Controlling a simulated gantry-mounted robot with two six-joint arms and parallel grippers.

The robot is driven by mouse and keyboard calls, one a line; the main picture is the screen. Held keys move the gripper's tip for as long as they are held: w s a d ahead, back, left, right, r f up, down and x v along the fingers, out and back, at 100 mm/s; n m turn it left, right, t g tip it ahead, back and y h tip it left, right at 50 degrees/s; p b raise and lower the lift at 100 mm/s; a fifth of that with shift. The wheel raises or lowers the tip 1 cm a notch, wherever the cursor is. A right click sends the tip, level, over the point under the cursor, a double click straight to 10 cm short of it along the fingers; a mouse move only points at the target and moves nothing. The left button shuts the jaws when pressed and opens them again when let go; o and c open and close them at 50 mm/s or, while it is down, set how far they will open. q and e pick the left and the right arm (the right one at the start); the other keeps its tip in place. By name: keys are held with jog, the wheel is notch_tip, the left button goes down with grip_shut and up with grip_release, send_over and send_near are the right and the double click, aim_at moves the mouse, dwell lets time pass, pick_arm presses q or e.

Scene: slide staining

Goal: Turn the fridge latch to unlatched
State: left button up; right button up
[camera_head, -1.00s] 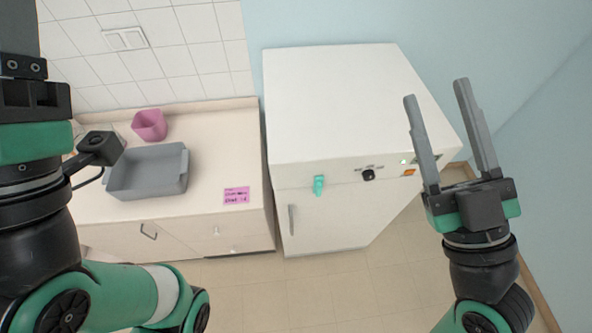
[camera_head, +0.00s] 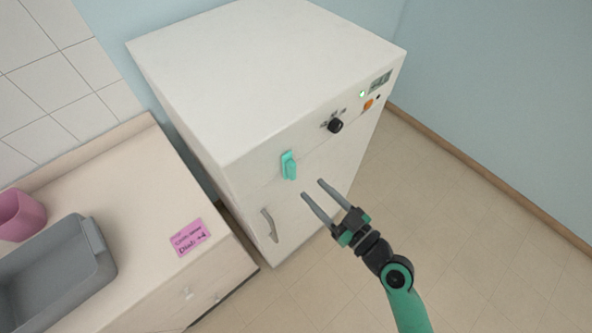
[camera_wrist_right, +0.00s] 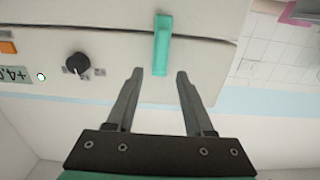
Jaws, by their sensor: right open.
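The fridge (camera_head: 250,80) is a white box with a control strip across the top of its front. The teal latch (camera_head: 289,166) sits on the front near the left edge, its handle pointing roughly down along the door. It also shows in the right wrist view (camera_wrist_right: 161,46), just beyond the fingertips and between their lines. My right gripper (camera_head: 312,188) is open and empty, in front of the fridge, a little below and right of the latch; no contact shows. My left gripper is out of the head view.
A black knob (camera_head: 335,126), an orange switch (camera_head: 368,104) and a green light are right of the latch. The door handle (camera_head: 268,226) is below it. A counter at left holds a grey tray (camera_head: 104,262), a pink cup (camera_head: 22,215) and a pink note (camera_head: 187,238). Floor at right is clear.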

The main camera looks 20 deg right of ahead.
aim_at(295, 171)
jog(key=x, duration=0.8)
jog(key=shift+a, duration=0.15)
grip_shut()
